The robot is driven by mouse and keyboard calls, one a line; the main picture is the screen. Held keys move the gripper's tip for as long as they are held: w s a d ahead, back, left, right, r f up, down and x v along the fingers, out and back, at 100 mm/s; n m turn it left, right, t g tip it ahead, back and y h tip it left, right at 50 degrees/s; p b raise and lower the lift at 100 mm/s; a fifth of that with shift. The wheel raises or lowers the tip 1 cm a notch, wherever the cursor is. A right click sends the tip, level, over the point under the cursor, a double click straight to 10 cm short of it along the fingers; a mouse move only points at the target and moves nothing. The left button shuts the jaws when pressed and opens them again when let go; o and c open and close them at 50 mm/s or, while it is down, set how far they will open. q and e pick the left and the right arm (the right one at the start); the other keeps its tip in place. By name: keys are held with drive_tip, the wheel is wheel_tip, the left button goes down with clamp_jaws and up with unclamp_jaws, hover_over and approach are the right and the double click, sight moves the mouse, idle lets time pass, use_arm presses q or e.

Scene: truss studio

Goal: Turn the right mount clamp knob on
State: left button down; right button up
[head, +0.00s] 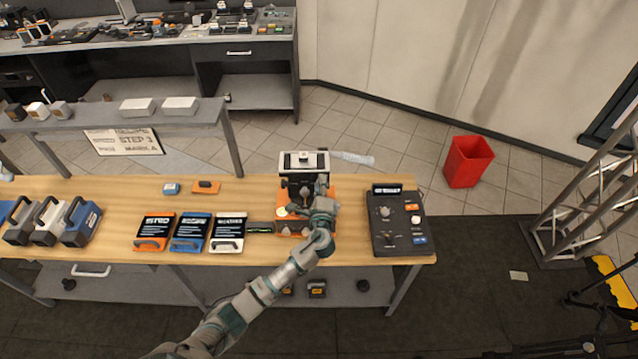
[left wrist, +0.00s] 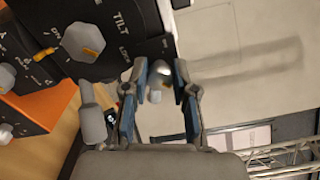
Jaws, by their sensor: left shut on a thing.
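The device (head: 293,190) stands on the wooden table, with a black body, orange base and pale top. In the left wrist view its black panel (left wrist: 115,48) carries a grey dial (left wrist: 82,42) with an orange pointer, near the words TILT and LOCK. My left gripper (head: 325,203) is at the device's right side and covers part of it. In the left wrist view the gripper (left wrist: 160,90) has its fingers on either side of a shiny rounded silver knob (left wrist: 158,76), which looks like the right mount clamp knob. Its turn position cannot be read. My right gripper is not in view.
A dark control box (head: 398,222) with knobs and buttons stands right of the device. Orange, blue and white cards (head: 191,230) lie to the left. A red bin (head: 467,162) stands on the floor.

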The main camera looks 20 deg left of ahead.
use_arm(q)
drive_tip(key=shift+s+d+f, duration=0.15)
drive_tip(key=shift+d+f, duration=0.1)
drive_tip(key=shift+f, duration=0.25)
drive_tip(key=c, duration=0.9)
unclamp_jaws()
drive_tip(key=v, duration=1.2)
drive_tip(key=shift+d+r, duration=0.2)
drive_tip(key=shift+d, duration=0.05)
drive_tip(key=shift+a, duration=0.1)
